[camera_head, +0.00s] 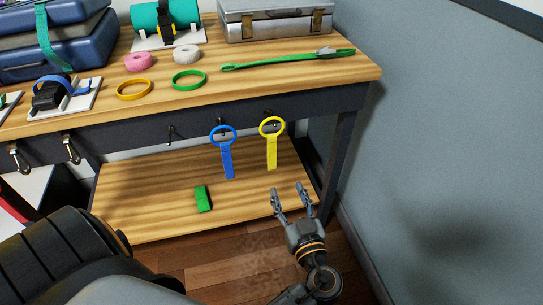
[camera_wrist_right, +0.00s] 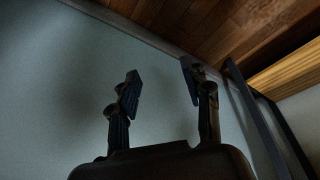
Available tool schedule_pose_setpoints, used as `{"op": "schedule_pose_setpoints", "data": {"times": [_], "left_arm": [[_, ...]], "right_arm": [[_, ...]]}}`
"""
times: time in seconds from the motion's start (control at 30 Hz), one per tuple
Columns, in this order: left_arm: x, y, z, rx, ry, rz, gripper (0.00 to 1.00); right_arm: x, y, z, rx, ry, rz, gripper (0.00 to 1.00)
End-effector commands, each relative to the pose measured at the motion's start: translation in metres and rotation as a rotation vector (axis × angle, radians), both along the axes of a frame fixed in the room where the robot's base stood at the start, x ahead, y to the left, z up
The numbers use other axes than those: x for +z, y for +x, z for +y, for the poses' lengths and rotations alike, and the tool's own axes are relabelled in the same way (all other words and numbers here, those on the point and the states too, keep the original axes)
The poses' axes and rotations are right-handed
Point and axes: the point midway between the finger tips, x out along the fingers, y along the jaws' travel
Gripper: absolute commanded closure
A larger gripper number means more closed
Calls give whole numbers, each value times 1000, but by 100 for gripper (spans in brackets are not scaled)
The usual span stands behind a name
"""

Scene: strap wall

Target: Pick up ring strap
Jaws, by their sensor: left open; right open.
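Two ring straps hang from hooks on the dark front rail of the workbench: a blue ring strap (camera_head: 228,160) and, to its right, a yellow ring strap (camera_head: 272,152). Each has a round loop on top and a flat tail hanging down. My left gripper (camera_head: 288,191) is open and empty, just below and right of the yellow strap's tail, apart from it. My right gripper shows only in the right wrist view (camera_wrist_right: 161,80), open and empty, with the grey wall behind it and no strap in that view.
The benchtop (camera_head: 300,84) holds an orange ring (camera_head: 133,97), a green ring (camera_head: 173,81), tape rolls, a green strap (camera_head: 290,59) and cases. A green block (camera_head: 203,204) lies on the lower shelf (camera_head: 130,215). A bench leg (camera_head: 337,155) and the wall (camera_head: 440,160) stand at right.

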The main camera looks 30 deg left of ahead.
Motion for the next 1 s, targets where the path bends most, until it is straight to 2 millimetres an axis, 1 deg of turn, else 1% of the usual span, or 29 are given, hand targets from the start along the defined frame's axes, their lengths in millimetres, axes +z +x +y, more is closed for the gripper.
{"op": "schedule_pose_setpoints", "data": {"times": [0.1, 0.3, 0.43, 0.67, 0.87, 1.0], "left_arm": [[4, 12, 16, 4, 5, -11, 50], [3, 38, 46, 3, 4, -7, 50], [2, 49, 58, 2, 3, -5, 50], [0, 56, 69, 1, 4, -3, 50], [-4, 71, 93, 2, 4, -2, 50], [-4, 81, 104, 0, 2, -2, 50]], "right_arm": [[3, 0, 0, 0, -1, 0, 52], [5, 0, 0, 0, -1, -1, 52], [5, 0, 0, 0, -1, -1, 52], [4, 0, 0, 0, -1, 0, 52], [3, 2, 0, 0, 0, -3, 52], [-6, 2, 0, 1, -2, 8, 52]]}}
